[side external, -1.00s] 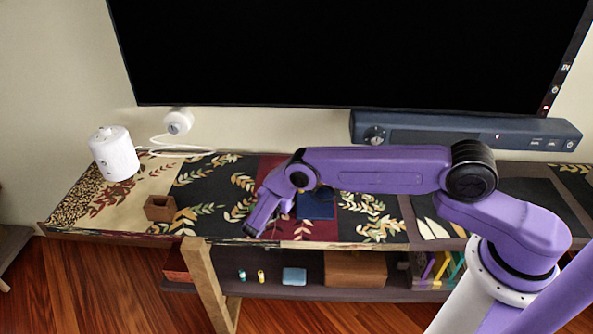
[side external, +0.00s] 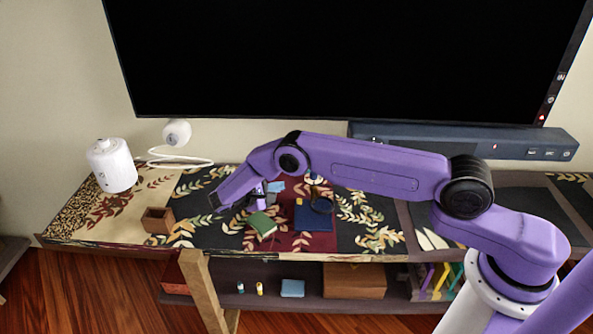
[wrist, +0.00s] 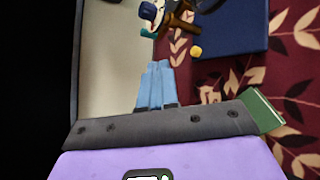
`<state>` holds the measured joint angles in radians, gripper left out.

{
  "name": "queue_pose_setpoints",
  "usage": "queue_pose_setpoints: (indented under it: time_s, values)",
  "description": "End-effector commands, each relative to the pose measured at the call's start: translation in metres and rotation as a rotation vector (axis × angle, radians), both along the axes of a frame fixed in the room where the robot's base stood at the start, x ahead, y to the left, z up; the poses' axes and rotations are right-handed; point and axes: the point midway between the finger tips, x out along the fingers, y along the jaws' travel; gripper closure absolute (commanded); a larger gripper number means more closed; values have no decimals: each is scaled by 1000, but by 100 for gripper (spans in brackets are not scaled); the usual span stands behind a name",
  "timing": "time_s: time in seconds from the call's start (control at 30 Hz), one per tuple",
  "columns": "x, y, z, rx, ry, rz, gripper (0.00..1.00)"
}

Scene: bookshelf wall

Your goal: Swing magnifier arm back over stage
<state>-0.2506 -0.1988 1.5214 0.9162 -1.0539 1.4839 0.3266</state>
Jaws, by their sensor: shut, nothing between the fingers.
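The magnifier's dark round ring (side external: 322,204) shows over the dark blue stage (side external: 313,221) in the side view. In the wrist view the stage (wrist: 230,28) is at the top, with part of a dark ring at the frame's edge. A brown arm piece (wrist: 181,20) and a small yellow knob (wrist: 196,51) are left of the stage. My gripper (wrist: 157,66) is shut and empty, its light blue fingers pointing toward the brown piece. The fingers look apart from it, though the depth is hard to judge. In the side view my gripper (side external: 275,187) is left of the magnifier, partly hidden by my wrist.
A green book (side external: 262,224) lies just below my wrist, close to the stage. A small brown open box (side external: 158,219) and a white canister (side external: 112,165) stand farther left. The screen (side external: 350,60) and soundbar (side external: 462,140) are behind. Patterned shelf top is clear between box and book.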

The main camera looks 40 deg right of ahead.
Motion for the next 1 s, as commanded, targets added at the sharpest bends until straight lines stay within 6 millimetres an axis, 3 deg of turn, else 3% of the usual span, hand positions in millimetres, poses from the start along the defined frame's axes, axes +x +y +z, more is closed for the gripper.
queue_pose_setpoints:
  time_s: [0.2, 0.43, 0.7, 1.0]
  values:
    - [26, -14, 31, 274, -517, -392, 100]
    - [48, -22, 60, 458, -932, -771, 100]
    - [56, -28, 68, 511, -1078, -925, 100]
    - [55, -55, 32, 505, -1075, -923, 100]
